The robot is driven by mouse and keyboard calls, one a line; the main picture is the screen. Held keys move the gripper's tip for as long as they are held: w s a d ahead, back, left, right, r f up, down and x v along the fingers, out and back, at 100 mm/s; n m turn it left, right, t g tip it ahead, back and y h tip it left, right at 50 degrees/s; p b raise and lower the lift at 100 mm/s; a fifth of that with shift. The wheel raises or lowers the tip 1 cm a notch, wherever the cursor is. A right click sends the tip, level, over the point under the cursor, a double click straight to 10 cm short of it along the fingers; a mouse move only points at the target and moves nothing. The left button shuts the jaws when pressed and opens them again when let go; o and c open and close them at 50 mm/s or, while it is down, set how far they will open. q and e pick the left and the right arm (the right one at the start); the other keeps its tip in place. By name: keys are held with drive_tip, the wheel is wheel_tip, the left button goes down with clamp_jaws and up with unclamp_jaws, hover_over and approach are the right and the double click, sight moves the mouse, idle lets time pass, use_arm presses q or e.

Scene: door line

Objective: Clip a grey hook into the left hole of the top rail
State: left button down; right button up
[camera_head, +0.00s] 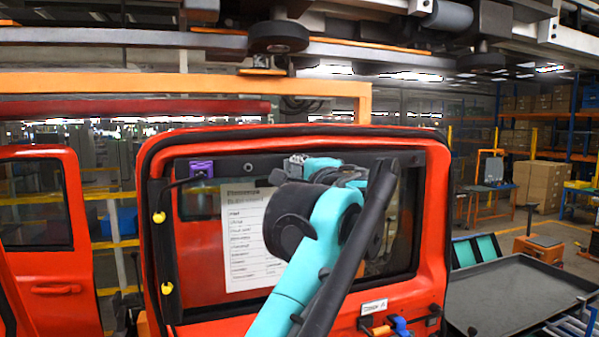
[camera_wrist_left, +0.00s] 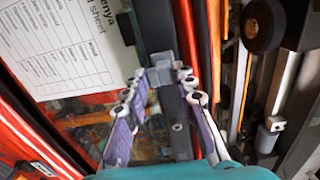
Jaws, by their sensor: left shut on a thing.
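The black top rail (camera_head: 265,164) runs along the top of the red door's window frame. In the left wrist view the dark rail (camera_wrist_left: 178,150) passes behind my fingers, with a small hole on its face. My left gripper (camera_wrist_left: 164,84) is shut on a grey hook (camera_wrist_left: 160,70), which is at the rail; whether it sits in a hole cannot be told. In the head view my left gripper (camera_head: 297,168) is at the middle of the rail, and the arm and wrist hide much of it. A purple hook (camera_head: 201,168) is at the rail's left end. My right gripper is not seen.
A printed sheet (camera_head: 245,235) hangs in the window opening. Two yellow knobs (camera_head: 159,217) are on the left frame side. Another red door (camera_head: 45,240) stands at left, and a grey tray table (camera_head: 510,295) at right. An overhead conveyor (camera_head: 280,37) passes above.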

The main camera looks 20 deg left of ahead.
use_arm(q)
drive_tip(key=shift+w+a, duration=0.25)
drive_tip(key=shift+w, duration=0.1)
idle(0.3)
drive_tip(key=c, duration=1.2)
unclamp_jaws()
drive_tip(key=shift+o, duration=0.2)
drive_tip(key=shift+w+a, duration=0.1)
drive_tip(key=shift+w, duration=0.05)
drive_tip(key=v, duration=2.3)
